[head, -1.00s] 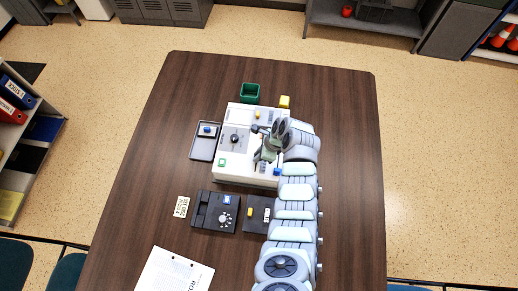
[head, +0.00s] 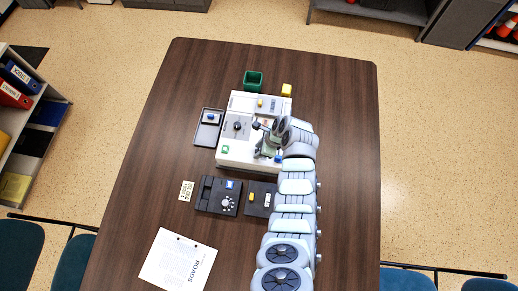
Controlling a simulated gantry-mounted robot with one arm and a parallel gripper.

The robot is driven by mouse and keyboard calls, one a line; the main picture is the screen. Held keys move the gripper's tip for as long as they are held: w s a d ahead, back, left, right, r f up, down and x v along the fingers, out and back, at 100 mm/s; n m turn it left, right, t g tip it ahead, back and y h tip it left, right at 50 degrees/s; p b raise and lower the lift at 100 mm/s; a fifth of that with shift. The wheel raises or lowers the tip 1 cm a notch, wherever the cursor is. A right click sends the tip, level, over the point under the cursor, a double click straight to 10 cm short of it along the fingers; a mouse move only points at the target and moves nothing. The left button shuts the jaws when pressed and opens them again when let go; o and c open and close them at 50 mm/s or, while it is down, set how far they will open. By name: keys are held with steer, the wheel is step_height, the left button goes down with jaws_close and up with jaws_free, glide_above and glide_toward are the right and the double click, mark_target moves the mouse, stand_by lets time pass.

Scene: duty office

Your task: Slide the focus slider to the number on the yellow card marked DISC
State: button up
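The white console (head: 229,153) lies in the middle of the table, with a black dial, coloured buttons and sliders on top. My gripper (head: 265,146) is over its right half and points down; the arm hides part of that side. Its fingers are too small to tell whether they are open or touch a control. A blue knob (head: 278,158) shows beside it on the console. I cannot make out which control is the focus slider. A small pale card (head: 187,190) with print too small to read lies left of the black box; I cannot confirm it is the DISC card.
A black box (head: 206,196) with a white dial and a dark panel with a yellow knob (head: 251,197) sit in front of the console. A grey tray (head: 207,139) is at its left. A green bin (head: 253,81) and yellow block (head: 286,90) stand behind. A paper sheet (head: 178,262) lies near.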

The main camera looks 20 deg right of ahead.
steer(key=shift+d+r, duration=0.25)
steer(key=shift+r, duration=0.3)
steer(key=v, duration=0.9)
steer(key=shift+s+r+b, duration=0.2)
steer(key=shift+r+b, duration=0.05)
steer(key=shift+b, duration=0.2)
steer(key=shift+d, duration=0.1)
